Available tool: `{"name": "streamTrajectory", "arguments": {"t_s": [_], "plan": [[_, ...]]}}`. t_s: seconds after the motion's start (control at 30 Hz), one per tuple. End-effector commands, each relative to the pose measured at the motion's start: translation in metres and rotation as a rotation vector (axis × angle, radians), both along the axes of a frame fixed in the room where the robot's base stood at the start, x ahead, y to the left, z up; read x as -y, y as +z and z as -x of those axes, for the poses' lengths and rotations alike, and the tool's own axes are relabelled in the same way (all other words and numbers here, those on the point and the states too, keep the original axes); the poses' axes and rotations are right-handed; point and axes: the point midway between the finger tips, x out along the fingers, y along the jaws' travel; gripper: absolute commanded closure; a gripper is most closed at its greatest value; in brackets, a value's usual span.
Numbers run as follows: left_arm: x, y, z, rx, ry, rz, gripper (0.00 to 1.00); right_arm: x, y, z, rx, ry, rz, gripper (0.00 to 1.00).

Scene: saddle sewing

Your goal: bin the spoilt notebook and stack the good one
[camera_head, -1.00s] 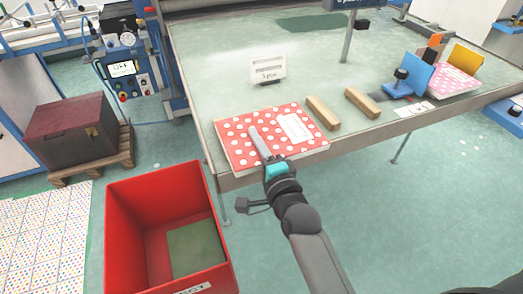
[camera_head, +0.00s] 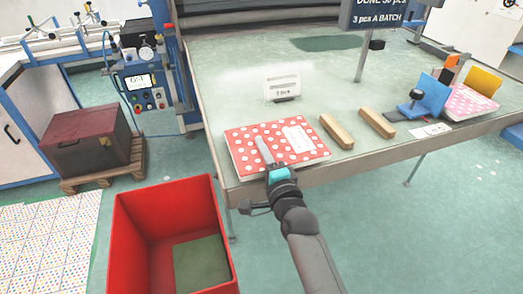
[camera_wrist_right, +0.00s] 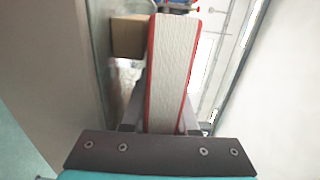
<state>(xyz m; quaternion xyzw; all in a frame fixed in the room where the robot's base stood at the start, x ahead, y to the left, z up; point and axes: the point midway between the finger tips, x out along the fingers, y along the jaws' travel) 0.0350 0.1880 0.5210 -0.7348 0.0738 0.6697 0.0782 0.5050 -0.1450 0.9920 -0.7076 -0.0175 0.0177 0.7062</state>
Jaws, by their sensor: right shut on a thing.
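A red notebook with white dots and a white label (camera_head: 251,137) is at the front left corner of the table. My right gripper (camera_head: 265,152) is shut on its near side. In the right wrist view the notebook's pale page edge (camera_wrist_right: 170,70) shows between red covers, between the fingers. I cannot tell whether it touches the table. A pink dotted notebook (camera_head: 472,103) lies at the table's right end, between a blue and a yellow upright plate. The red bin (camera_head: 128,235) stands on the floor, left of the table, with a dark green panel inside at its bottom. My left gripper is not in view.
Two wooden blocks (camera_head: 336,132) lie right of the red notebook; one shows in the right wrist view (camera_wrist_right: 128,37). A small white sign (camera_head: 282,86) stands behind it. A post with a dark sign (camera_head: 380,14) rises farther back. A brown box (camera_head: 85,145) sits on a pallet.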

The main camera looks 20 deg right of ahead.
Motion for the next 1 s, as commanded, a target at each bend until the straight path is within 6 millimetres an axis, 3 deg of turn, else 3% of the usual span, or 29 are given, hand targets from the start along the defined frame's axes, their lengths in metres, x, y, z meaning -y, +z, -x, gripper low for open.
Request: {"name": "streamTrajectory", "arguments": {"t_s": [0.97, 1.0], "plan": [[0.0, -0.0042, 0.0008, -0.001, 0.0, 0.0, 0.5, 0.0004, -0.0041, -0.0004, 0.008, -0.001, 0.002, 1.0], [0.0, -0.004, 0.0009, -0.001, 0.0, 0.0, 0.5, 0.0003, -0.0039, -0.0004, 0.007, -0.001, 0.002, 0.69]]}}
